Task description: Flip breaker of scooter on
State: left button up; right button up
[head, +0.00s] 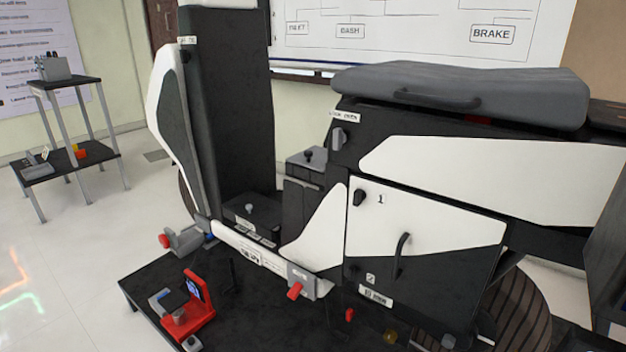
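The scooter (480,170) stands side-on, black with white panels and a grey seat (460,95). A white side panel marked 1 (440,225) appears shut, with a black knob (359,197) at its upper left and a dark handle (401,255). A small grey latch (339,138) sits below the seat. A black box with a knob (249,208) is on the footwell floor. I cannot make out which part is the breaker, or its position. Neither of my grippers is in view.
A black platform (150,285) lies under the scooter, with a red stand holding a small screen (192,305). Red-tipped grey clamps (300,283) grip the lower rail. A two-tier side table (70,155) stands at far left. The floor between is clear.

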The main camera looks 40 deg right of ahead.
aim_at(295, 291)
jog(key=k+j+z, duration=0.15)
jog(key=z, duration=0.8)
